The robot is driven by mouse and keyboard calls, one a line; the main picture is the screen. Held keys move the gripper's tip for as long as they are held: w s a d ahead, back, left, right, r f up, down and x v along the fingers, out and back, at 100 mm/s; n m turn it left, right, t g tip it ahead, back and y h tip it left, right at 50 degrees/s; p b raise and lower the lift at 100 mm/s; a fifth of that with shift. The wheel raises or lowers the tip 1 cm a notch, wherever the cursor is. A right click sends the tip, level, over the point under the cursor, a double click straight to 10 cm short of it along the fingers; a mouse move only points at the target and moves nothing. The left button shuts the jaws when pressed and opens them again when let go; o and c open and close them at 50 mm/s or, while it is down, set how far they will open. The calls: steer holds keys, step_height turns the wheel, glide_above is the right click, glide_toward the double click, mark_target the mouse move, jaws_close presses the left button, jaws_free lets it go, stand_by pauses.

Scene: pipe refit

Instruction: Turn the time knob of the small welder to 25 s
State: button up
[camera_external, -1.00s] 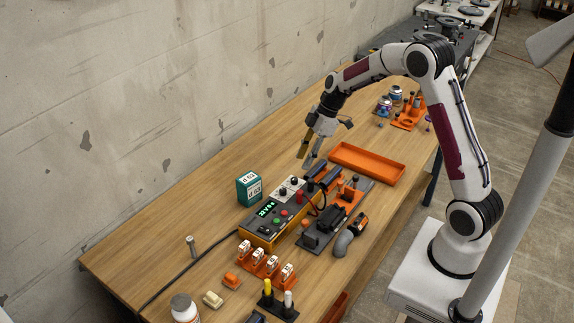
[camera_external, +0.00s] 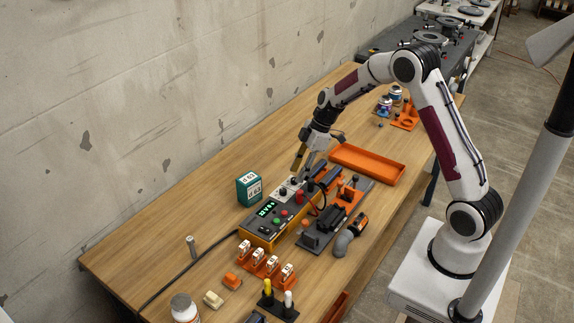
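The small welder (camera_external: 262,231) is an orange and grey box on the wooden table, with a lit green display (camera_external: 267,209), coloured buttons and a light panel with dark knobs (camera_external: 283,191) at its far end. My gripper (camera_external: 298,172) points down just above that far end, close to the knobs. Its fingers hide part of the panel. I cannot tell whether it touches a knob or how far apart the fingers are. The knob's setting is too small to read.
A green box with printed labels (camera_external: 249,188) stands left of the welder. A dark clamp fixture with a grey elbow pipe (camera_external: 343,243) lies to its right. An orange tray (camera_external: 368,163) lies behind. Orange holders with white pieces (camera_external: 266,263) stand in front. The table's left side is mostly clear.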

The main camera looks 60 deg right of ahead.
steer(key=shift+x, duration=1.1)
jaws_close()
